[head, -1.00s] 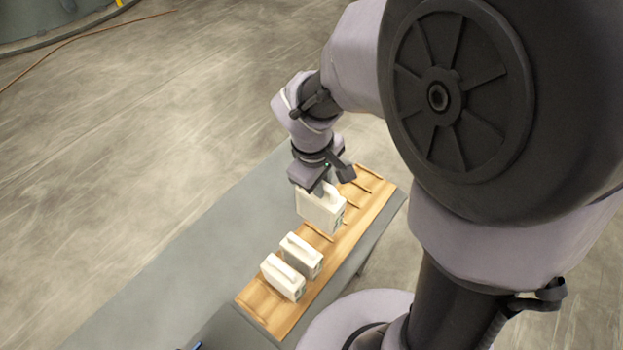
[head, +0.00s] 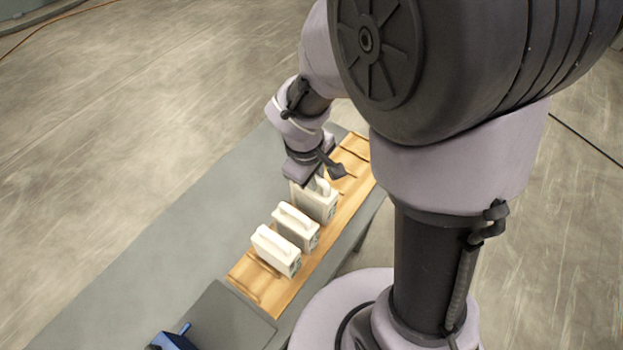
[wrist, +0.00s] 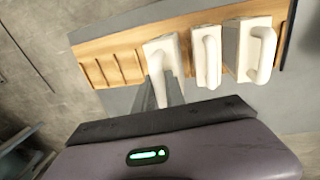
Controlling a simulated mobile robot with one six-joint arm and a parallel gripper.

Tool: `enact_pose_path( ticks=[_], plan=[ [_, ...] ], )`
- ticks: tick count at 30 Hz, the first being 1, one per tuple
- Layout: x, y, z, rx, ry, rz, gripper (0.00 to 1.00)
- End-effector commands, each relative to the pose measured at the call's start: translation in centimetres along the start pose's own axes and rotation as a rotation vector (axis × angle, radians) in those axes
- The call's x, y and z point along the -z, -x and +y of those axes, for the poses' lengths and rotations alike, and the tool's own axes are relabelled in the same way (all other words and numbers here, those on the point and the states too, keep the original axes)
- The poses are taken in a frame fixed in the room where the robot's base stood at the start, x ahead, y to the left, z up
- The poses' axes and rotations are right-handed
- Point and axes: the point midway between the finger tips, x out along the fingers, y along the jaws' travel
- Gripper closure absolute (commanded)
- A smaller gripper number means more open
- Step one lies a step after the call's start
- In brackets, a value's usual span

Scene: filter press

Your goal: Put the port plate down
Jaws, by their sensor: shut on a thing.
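The port plate (head: 319,207) is a white block with a handle on top. My gripper (head: 316,184) is above it, shut on its handle. The plate is upright at the wooden slotted rack (head: 352,165), beside two similar white plates. In the wrist view the held plate (wrist: 155,48) is the leftmost of the three, with my gripper fingers (wrist: 167,90) at its handle. Its lower edge is hard to see, so I cannot tell whether it is fully seated in a slot.
Two more white plates, a middle one (head: 296,228) and a nearer one (head: 276,252), stand in the rack. Empty slots show beyond the held plate. The rack lies on a grey table (head: 190,235). A dark grey mat (head: 225,318) and a blue object (head: 172,341) are at the near end.

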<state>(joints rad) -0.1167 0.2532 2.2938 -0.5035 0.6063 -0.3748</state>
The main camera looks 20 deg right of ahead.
Motion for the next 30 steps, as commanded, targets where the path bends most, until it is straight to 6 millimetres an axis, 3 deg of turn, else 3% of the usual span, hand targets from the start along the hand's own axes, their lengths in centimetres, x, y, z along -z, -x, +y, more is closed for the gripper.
enact_pose_path(
  ticks=[9, 20, 21, 23, 30],
  plan=[
    [0.0, -5.0, -1.0, 0.001, 0.001, -0.001, 1.0],
    [0.0, -5.3, -1.1, 0.0, 0.0, 0.001, 1.0],
    [0.0, -5.2, -1.0, 0.0, 0.0, 0.001, 0.77],
    [0.0, -5.1, -1.0, 0.0, 0.0, 0.001, 0.65],
    [0.0, -5.1, -1.0, 0.0, 0.0, 0.001, 0.63]
  ],
)
